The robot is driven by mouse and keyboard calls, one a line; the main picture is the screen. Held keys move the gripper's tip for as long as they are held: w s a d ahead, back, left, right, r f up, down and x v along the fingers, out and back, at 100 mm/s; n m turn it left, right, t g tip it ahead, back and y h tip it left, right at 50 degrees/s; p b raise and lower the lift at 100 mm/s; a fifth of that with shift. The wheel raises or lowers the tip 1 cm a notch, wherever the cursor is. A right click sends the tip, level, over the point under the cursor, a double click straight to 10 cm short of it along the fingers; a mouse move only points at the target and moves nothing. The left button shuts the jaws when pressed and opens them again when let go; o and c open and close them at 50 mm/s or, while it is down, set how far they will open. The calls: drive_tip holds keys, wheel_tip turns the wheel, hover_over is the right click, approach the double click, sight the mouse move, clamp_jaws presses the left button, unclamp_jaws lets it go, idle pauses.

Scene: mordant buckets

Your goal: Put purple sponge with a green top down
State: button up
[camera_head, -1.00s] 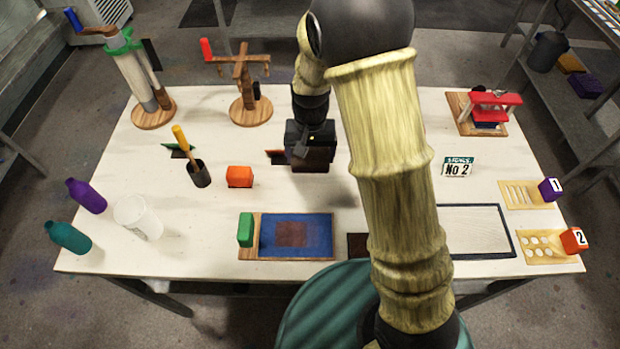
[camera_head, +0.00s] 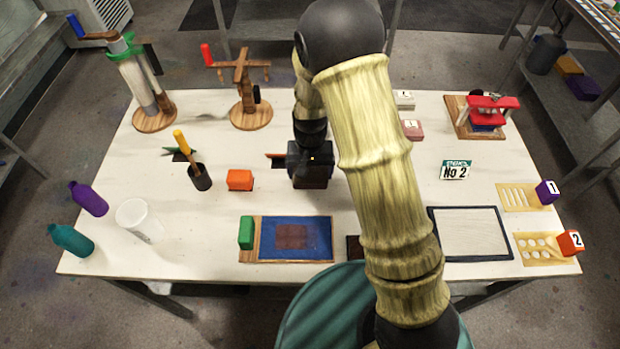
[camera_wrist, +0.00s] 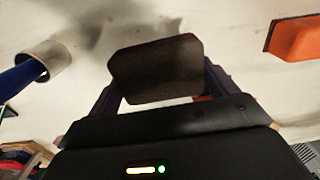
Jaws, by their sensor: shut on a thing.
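My gripper (camera_head: 311,178) is over the middle of the white table, pointing down, with its fingers hidden by its own black body in the head view. In the wrist view its two fingers are shut on a dark, rounded block (camera_wrist: 158,72), gripped by its sides. The block looks dark brown to black in shadow; neither purple nor a green top can be made out, so I cannot tell for sure that it is the sponge. Whether its underside touches the table is not clear.
An orange block (camera_head: 240,180) sits left of my gripper; a dark cup with a yellow-handled tool (camera_head: 199,178) is beyond it. A blue panel with a green block (camera_head: 246,233) lies in front. A framed screen (camera_head: 470,233) lies right. Bare table surrounds the number card (camera_head: 455,171).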

sight(310, 180)
wheel_tip(310, 180, down, 4)
drive_tip(key=shift+d+r+p, duration=0.15)
drive_tip(key=shift+p, duration=0.3)
drive_tip(key=shift+f, duration=0.25)
drive_tip(key=shift+a, duration=0.2)
drive_tip(key=shift+s+f, duration=0.1)
drive_tip(key=shift+f, duration=0.05)
drive_tip(key=o, duration=0.7)
drive_tip(key=shift+d, duration=0.1)
wheel_tip(310, 180, up, 12)
drive_tip(key=b, duration=0.2)
drive_tip(key=shift+r+b, duration=0.2)
drive_tip(key=shift+b, duration=0.1)
